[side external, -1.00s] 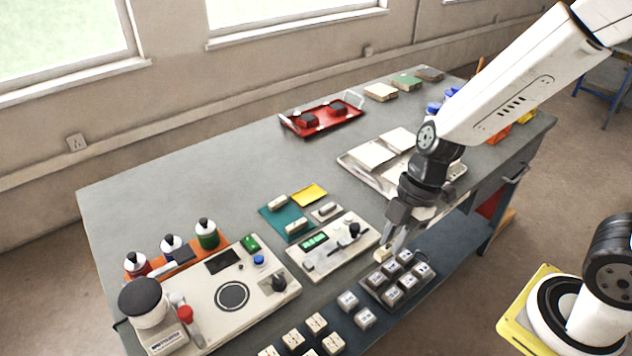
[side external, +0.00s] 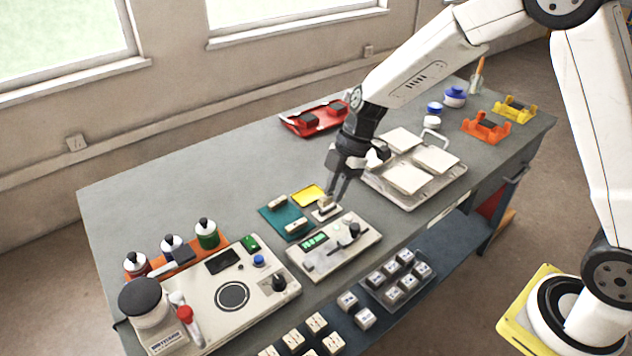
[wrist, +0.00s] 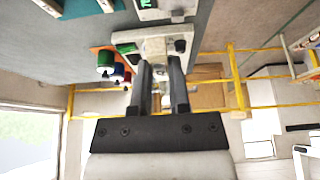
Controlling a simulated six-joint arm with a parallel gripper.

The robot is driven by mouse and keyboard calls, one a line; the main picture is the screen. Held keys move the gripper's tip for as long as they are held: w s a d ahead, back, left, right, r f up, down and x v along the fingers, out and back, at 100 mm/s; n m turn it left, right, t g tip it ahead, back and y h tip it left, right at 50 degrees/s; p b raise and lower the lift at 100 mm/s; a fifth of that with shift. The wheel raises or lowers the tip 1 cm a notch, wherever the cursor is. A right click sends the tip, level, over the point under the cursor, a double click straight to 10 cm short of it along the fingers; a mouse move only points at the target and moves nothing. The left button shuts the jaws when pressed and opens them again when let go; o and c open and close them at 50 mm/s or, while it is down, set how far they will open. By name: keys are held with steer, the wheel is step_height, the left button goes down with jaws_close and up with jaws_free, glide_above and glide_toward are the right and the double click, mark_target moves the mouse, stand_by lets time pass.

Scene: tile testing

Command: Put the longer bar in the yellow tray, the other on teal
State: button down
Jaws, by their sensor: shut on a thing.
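My gripper (side external: 334,192) is shut on a small pale bar (side external: 326,201), just above a small light plate (side external: 325,214) behind the tester with a green display. I cannot tell whether the bar touches what is below it. In the wrist view my fingers (wrist: 161,75) are nearly parallel, with something pale between their tips. The teal mat (side external: 271,222) carries two pale bars, one at its back (side external: 278,203) and one at its front right (side external: 296,226). The flat yellow tray (side external: 308,194) looks empty. Their lengths are hard to compare.
The tester (side external: 335,246) stands in front of the plate. A larger instrument (side external: 215,296) and bottles (side external: 206,232) are at left. A red tray (side external: 312,126) and a white tray (side external: 415,172) with tiles lie behind and right. The table's back left is clear.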

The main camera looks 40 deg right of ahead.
steer(key=w+d+f, duration=0.3)
steer(key=w, duration=0.6)
glide_above(307, 195)
steer(key=s, duration=0.1)
step_height(307, 195, down, 3)
steer(key=shift+w+d+f, duration=0.35)
steer(key=shift+w+d, duration=0.1)
steer(key=shift+d, duration=0.2)
steer(key=shift+f, duration=0.1)
steer(key=shift+f, duration=3.05)
steer(key=shift+f, duration=0.25)
steer(key=shift+c, duration=0.5)
jaws_free()
steer(key=shift+r, duration=3)
